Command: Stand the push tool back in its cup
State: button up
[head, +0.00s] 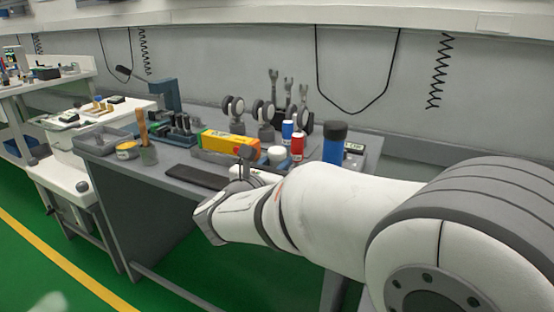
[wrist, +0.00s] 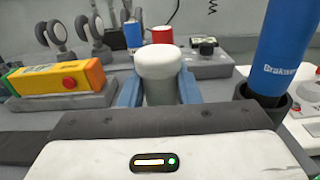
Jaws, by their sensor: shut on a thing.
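My gripper (wrist: 159,95) is shut, its two blue fingers on either side of an upright thing with a rounded white top (wrist: 158,62), which I take to be the push tool. The fingers touch its sides. Its lower part is hidden by the fingers and my gripper's body, so I cannot tell whether it touches the bench. In the head view the white top (head: 277,153) shows just beyond my wrist, and my arm hides most of the gripper. I cannot make out an empty cup for the tool in either view.
A blue bottle (wrist: 287,50) stands in a dark holder (wrist: 262,102) close on the right. Red (wrist: 163,34) and blue (wrist: 133,34) containers stand behind. A grey cup (head: 148,156) holds a wooden-handled tool at the bench's left.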

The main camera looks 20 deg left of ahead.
jog(key=shift+f, duration=0.6)
jog(key=shift+f, duration=0.2)
jog(key=o, duration=2.2)
jog(key=shift+c, duration=0.2)
